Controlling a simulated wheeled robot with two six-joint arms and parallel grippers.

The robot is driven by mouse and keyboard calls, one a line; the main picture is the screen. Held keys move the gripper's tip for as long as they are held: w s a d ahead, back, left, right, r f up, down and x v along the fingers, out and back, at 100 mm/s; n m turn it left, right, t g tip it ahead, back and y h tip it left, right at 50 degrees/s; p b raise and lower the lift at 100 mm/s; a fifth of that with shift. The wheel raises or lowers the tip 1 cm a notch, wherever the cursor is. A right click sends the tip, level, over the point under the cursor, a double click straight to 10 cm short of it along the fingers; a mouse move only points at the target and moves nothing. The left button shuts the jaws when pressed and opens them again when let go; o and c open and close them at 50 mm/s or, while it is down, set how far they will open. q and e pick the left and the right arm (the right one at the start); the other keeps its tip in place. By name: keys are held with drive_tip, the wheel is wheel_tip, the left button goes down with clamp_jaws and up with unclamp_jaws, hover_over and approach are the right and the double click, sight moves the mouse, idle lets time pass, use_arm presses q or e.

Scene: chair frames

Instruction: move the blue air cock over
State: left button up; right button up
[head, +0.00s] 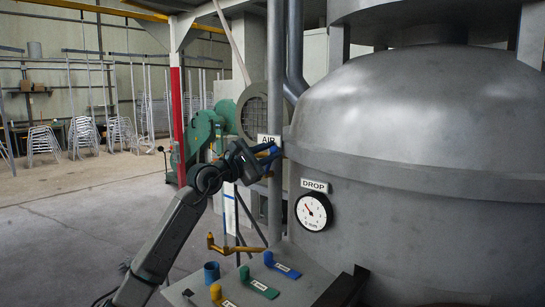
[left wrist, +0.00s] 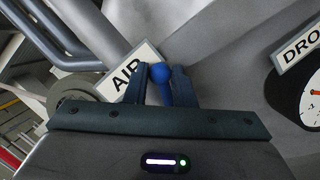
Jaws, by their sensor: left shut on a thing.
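The blue air cock (head: 274,152) is on the vertical pipe beside the big grey vessel, just below the white AIR sign (head: 269,140). My left gripper (head: 262,158) reaches it from the left and is shut on its handle. In the left wrist view the rounded blue end of the cock (left wrist: 160,73) and its stem show between the two dark fingers of the left gripper (left wrist: 162,86). The AIR sign (left wrist: 128,72) is just left of them there. The fingers hide part of the cock. My right gripper does not show.
The grey vessel (head: 420,130) fills the right side, with a round dial (head: 313,211) under the DROP sign (head: 314,186). Below is a panel (head: 300,262) with green (head: 262,289), blue (head: 283,265) and yellow levers. A red post (head: 177,125) and green machine (head: 200,135) stand behind.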

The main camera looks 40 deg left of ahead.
use_arm(q)
drive_tip(key=shift+a, duration=0.2)
drive_tip(key=shift+w+a+r+b, duration=0.1)
drive_tip(key=shift+a+r+b, duration=0.1)
drive_tip(key=shift+a, duration=0.3)
drive_tip(key=shift+a+r+b, duration=0.1)
drive_tip(key=shift+a+r, duration=0.05)
drive_tip(key=shift+a, duration=0.3)
drive_tip(key=o, duration=0.6)
drive_tip(key=shift+o, duration=1.3)
drive_tip(key=shift+a+f, duration=0.1)
drive_tip(key=shift+a, duration=0.15)
drive_tip(key=shift+d, duration=0.1)
drive_tip(key=b+v, duration=0.9)
drive_tip(key=v, duration=0.2)
